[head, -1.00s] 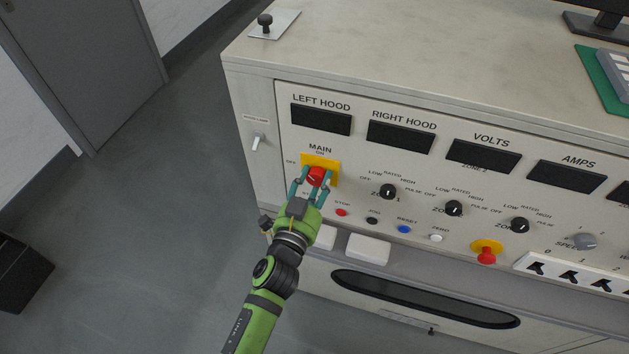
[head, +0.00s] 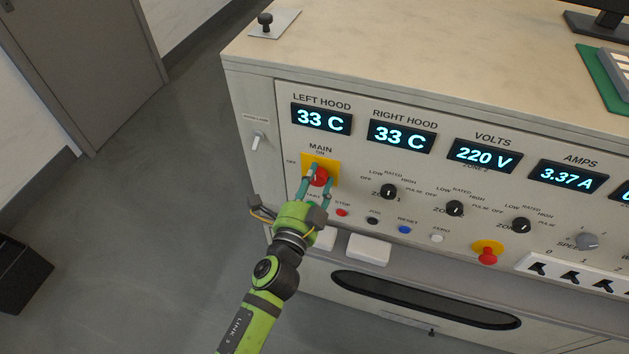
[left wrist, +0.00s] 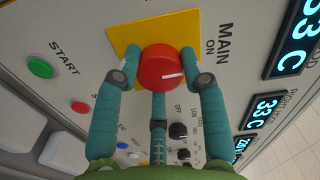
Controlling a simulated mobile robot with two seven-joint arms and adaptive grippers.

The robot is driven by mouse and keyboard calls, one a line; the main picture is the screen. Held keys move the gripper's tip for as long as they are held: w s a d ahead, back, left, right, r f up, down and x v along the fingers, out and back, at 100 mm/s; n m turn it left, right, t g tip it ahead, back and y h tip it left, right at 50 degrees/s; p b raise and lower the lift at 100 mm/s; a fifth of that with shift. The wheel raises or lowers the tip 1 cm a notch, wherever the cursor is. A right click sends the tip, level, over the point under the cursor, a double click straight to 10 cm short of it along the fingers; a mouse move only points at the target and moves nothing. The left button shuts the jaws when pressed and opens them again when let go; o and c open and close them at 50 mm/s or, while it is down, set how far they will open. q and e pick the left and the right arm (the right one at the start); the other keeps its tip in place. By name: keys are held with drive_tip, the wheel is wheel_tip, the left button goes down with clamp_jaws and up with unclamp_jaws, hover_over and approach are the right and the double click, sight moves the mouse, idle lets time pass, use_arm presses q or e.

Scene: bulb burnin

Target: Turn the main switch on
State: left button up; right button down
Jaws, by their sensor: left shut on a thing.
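The main switch is a red round knob (head: 319,177) on a yellow plate (head: 333,168), under the labels MAIN and ON, at the left of the panel. My left gripper (head: 316,186) is shut on the knob, with its teal fingers around it. In the left wrist view the red knob (left wrist: 160,66) sits between the fingertips (left wrist: 163,72). Its white mark points right, toward the ON side. Part of the knob is hidden by the fingers in the head view. My right gripper is not in view.
The displays are lit: left hood (head: 321,117), right hood (head: 401,136), volts (head: 484,155) and amps (head: 567,176). A red stop button (head: 342,212) and zone knobs (head: 388,191) are right of my gripper. A red button on yellow (head: 487,254) is farther right.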

use_arm(q)
drive_tip(key=shift+d+r+m, duration=0.1)
drive_tip(key=shift+r+m, duration=0.2)
drive_tip(key=shift+m, duration=0.1)
drive_tip(key=o, duration=1.1)
drive_tip(key=shift+o, duration=0.2)
drive_tip(key=shift+f, duration=0.15)
drive_tip(key=shift+f, duration=0.1)
drive_tip(key=shift+s, duration=0.25)
drive_tip(key=v, duration=1.1)
drive_tip(key=shift+s, duration=0.2)
